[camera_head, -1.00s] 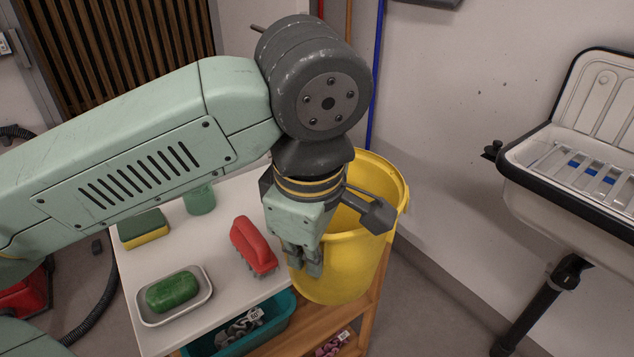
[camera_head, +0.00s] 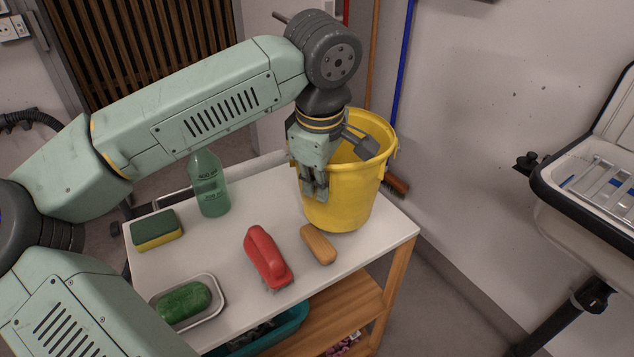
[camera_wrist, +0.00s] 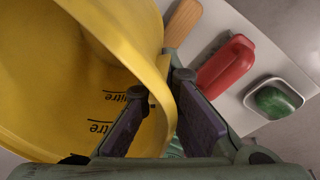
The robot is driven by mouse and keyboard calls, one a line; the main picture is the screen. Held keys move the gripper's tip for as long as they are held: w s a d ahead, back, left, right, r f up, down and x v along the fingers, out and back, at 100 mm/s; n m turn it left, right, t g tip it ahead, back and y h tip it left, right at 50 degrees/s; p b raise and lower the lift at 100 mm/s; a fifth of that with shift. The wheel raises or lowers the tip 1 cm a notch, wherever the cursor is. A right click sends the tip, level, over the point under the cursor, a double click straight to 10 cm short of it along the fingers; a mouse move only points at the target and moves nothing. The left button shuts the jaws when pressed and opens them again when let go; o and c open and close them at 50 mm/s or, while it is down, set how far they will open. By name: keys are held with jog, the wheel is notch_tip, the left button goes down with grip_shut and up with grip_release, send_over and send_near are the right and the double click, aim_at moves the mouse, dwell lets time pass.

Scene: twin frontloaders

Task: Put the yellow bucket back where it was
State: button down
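The yellow bucket (camera_head: 345,190) is upright at the back right of the white cart top (camera_head: 220,240). Its base is on or just above the top; I cannot tell which. My gripper (camera_head: 315,190) points down at the bucket's left rim. In the wrist view my gripper (camera_wrist: 160,85) has one finger inside the bucket (camera_wrist: 60,60) and one outside, with the wall between them. It looks shut on that wall. Dark litre markings show inside the bucket.
A wooden brush (camera_head: 318,245) lies close in front of the bucket, with a red brush (camera_head: 267,258) left of it. A green bottle (camera_head: 209,188), a sponge (camera_head: 157,231) and green soap (camera_head: 183,302) in a dish stand further left. Broom handles (camera_head: 403,65) lean behind.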

jog(key=shift+w+a, duration=0.1)
jog(key=shift+w, duration=0.65)
jog(key=f, duration=0.1)
jog(key=w+f+p, duration=0.1)
jog(key=f, duration=0.1)
jog(key=shift+a+f, duration=0.1)
jog(key=shift+f, duration=0.3)
jog(key=shift+f, duration=0.2)
jog(key=c, duration=1.8)
grip_release()
jog(key=shift+r, duration=0.1)
